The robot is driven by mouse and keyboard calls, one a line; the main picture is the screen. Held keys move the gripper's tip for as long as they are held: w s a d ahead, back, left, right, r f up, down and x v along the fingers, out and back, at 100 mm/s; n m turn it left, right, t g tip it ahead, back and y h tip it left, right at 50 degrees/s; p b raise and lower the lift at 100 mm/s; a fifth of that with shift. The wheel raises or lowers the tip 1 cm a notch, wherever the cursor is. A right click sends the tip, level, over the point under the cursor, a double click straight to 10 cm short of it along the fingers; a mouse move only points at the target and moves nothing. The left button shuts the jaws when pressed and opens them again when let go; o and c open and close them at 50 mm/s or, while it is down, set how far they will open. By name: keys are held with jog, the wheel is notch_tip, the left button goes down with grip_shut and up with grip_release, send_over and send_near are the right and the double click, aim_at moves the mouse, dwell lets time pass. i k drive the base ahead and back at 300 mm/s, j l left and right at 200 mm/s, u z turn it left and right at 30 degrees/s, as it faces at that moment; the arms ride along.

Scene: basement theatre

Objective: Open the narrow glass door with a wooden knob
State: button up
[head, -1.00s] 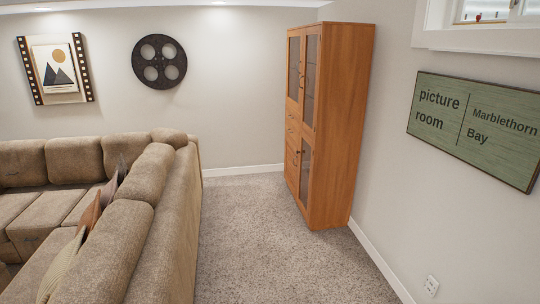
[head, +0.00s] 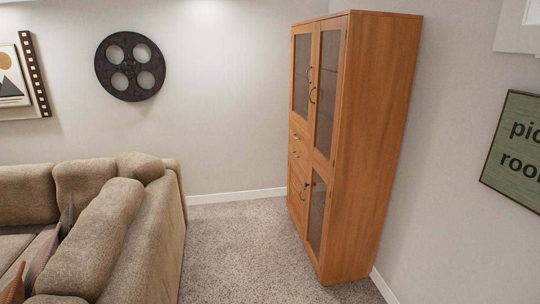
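A tall wooden cabinet (head: 375,150) stands against the right wall, its front facing left and seen at a steep angle. Its upper part has two glass doors with dark curved handles, a left one (head: 302,75) and a right one (head: 326,88). Below are drawers (head: 298,147) and a narrow lower glass door (head: 316,211) on the near side. A small knob or handle (head: 304,186) shows by that lower door's far edge; its material is too small to tell. All doors look shut. My gripper is not in view.
A brown sectional sofa (head: 140,245) fills the left side. Clear carpet (head: 235,250) lies between it and the cabinet. A film reel (head: 130,66) and a framed picture (head: 12,78) hang on the back wall, a green sign (head: 515,150) on the right wall.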

aim_at(313, 164)
jog(key=i, duration=2.1)
jog(key=i+z, duration=0.15)
jog(key=i, duration=0.45)
jog(key=i+j+z, duration=0.15)
jog(key=i, duration=0.45)
jog(key=i+j+z, duration=0.15)
jog(key=i, duration=0.4)
jog(key=j, duration=0.1)
